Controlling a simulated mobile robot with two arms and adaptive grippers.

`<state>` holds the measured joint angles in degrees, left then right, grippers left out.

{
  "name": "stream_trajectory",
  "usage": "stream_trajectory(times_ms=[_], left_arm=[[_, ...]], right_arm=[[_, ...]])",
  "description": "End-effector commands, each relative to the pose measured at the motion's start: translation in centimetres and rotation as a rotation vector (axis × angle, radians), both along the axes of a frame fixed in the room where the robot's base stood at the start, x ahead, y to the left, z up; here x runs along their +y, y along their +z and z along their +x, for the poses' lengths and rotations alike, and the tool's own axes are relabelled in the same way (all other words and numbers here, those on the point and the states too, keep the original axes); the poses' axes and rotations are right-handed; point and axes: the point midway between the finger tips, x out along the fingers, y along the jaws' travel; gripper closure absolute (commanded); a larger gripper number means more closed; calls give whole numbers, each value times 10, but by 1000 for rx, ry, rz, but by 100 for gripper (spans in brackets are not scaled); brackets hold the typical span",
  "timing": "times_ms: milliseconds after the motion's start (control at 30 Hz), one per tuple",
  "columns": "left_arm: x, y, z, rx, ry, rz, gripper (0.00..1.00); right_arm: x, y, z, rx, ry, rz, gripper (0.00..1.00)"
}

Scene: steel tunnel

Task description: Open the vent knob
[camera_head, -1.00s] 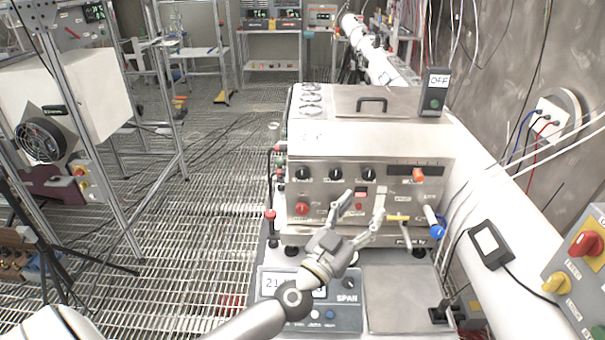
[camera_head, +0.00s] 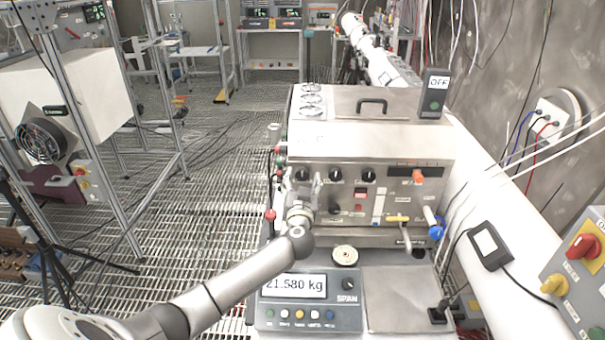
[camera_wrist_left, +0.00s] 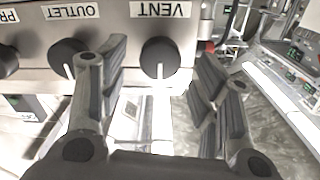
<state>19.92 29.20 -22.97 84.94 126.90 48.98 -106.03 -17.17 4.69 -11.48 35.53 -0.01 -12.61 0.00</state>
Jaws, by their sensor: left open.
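The vent knob (camera_wrist_left: 160,57) is black and round with a white pointer line. Its VENT label shows upside down in the left wrist view. In the head view it is the leftmost knob (camera_head: 303,174) in the upper row of the steel panel. My left gripper (camera_wrist_left: 161,62) is open, with one finger on each side of the vent knob. I cannot tell whether either finger touches it. In the head view my left gripper (camera_head: 313,192) is in front of the panel's left part and hides some of it. My right gripper is not in view.
The outlet knob (camera_wrist_left: 68,55) is close beside one finger. The steel machine (camera_head: 375,139) carries other knobs and a yellow handle (camera_head: 397,218). A scale display (camera_head: 294,286) reads 21.580 kg below, near a small round piece (camera_head: 345,256). A bare plate (camera_head: 400,300) lies to the right.

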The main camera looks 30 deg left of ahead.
Motion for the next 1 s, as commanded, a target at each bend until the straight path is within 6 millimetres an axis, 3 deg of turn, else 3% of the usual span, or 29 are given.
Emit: stream_trajectory(times_ms=[300, 667, 1000], left_arm=[[16, 0, 27, -1, -1, 0, 42], [18, 0, 30, 0, -2, -1, 42], [18, 0, 30, 0, -2, -1, 86]], right_arm=[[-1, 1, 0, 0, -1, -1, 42], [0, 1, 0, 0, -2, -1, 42], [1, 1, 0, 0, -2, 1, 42]])
